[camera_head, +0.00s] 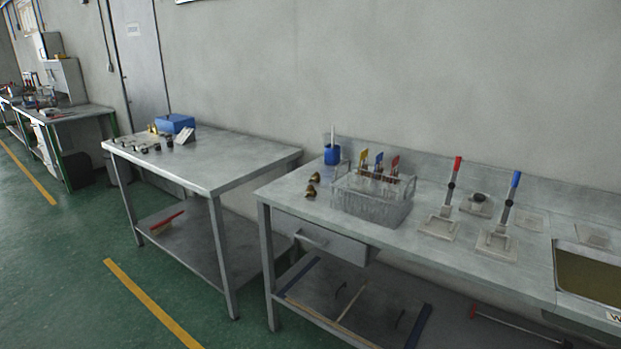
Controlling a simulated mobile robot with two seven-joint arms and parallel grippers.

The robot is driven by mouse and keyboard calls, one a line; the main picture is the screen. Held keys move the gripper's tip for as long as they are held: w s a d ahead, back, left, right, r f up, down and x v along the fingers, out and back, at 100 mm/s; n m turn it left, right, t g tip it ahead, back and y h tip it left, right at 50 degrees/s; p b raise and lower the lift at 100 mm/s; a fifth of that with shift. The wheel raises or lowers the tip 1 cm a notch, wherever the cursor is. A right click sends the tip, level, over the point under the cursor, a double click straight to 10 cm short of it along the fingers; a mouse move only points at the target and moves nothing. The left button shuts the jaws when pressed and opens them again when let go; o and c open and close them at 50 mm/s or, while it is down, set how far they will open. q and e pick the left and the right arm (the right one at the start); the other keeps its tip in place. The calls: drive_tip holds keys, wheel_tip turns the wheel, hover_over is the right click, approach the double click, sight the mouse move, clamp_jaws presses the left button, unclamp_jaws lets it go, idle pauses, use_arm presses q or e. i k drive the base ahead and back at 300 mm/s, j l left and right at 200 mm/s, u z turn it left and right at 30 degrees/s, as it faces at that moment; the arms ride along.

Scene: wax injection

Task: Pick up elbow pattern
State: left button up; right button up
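Two small brown and brass-coloured pieces lie on the right metal table (285,192) near its left end: one piece (315,177) a little behind the other piece (310,191). They are too small to tell whether either is the elbow pattern. Several small dark pieces (143,149) stand along the front left of the left metal table (235,160); their shapes are also unclear. Neither of my grippers is in view.
A wire basket (378,205) with coloured-handled tools, a blue cup (332,154), a red-handled stand (440,226) and a blue-handled stand (499,243) occupy the right table. A blue box (175,123) sits on the left table, whose right half is clear.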

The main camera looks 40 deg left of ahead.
sight(316, 177)
drive_tip(key=i+j, duration=0.1)
drive_tip(key=j, duration=0.35)
drive_tip(key=i+j+u, duration=0.1)
drive_tip(key=j, duration=0.35)
drive_tip(key=i+j, duration=0.15)
drive_tip(key=j, duration=0.25)
drive_tip(key=i+j+u, duration=0.1)
drive_tip(key=j, duration=0.35)
drive_tip(key=i+j, duration=0.2)
drive_tip(key=j, duration=0.25)
drive_tip(key=i+j+u, duration=0.1)
drive_tip(key=j, duration=0.3)
drive_tip(key=i+j, duration=0.2)
drive_tip(key=j, duration=0.25)
drive_tip(key=i+j+u, duration=0.1)
drive_tip(key=j, duration=0.3)
drive_tip(key=i, duration=0.05)
